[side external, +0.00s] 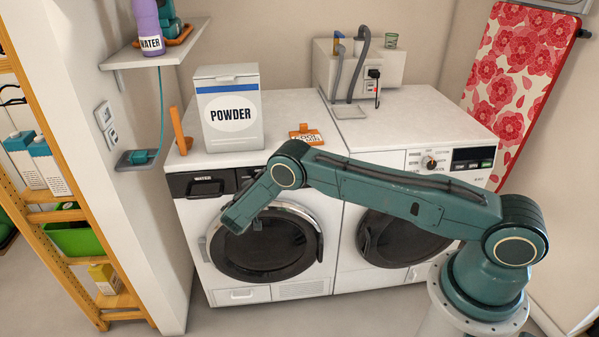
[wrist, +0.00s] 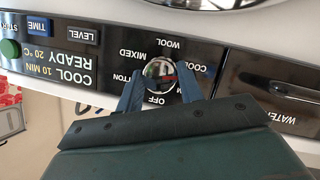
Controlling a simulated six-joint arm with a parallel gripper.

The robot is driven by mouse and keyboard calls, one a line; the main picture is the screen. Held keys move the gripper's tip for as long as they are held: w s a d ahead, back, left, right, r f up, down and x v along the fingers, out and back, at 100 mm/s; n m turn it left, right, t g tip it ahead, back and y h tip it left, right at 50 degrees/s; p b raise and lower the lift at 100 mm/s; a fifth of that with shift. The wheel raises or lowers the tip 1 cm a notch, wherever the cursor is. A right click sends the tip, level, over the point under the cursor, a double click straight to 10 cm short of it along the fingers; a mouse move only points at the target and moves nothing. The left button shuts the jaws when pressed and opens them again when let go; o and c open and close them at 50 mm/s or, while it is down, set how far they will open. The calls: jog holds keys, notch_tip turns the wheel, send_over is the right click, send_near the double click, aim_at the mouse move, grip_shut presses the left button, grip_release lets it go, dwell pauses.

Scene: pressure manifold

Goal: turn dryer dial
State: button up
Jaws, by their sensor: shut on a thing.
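The dryer dial (wrist: 160,69) is a round, shiny silver knob on the black control panel of the left machine. In the wrist view, upside-down labels around it include OFF, MIXED, COOL and WOOL. My gripper (wrist: 160,74) has one blue finger on each side of the dial and is shut on it. I cannot tell exactly which label the dial points to. The dryer's display (wrist: 60,62) reads COOL, 10 MIN, READY, 20 °C. In the side view, my arm hides the dial and the fingertips in front of the dryer (side external: 240,290).
A WATER drawer (wrist: 268,88) lies beside the dial. A second machine (side external: 410,130) stands close on the right. A wooden shelf rack (side external: 50,215) is at the left.

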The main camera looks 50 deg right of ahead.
jog(key=shift+n+g+h, duration=0.4)
jog(key=shift+n+h, duration=0.3)
jog(key=shift+n, duration=0.6)
jog(key=o, duration=1)
jog(key=shift+a, duration=0.2)
jog(key=v, duration=1.3)
jog(key=shift+a, duration=0.25)
jog(key=shift+s+r, duration=0.1)
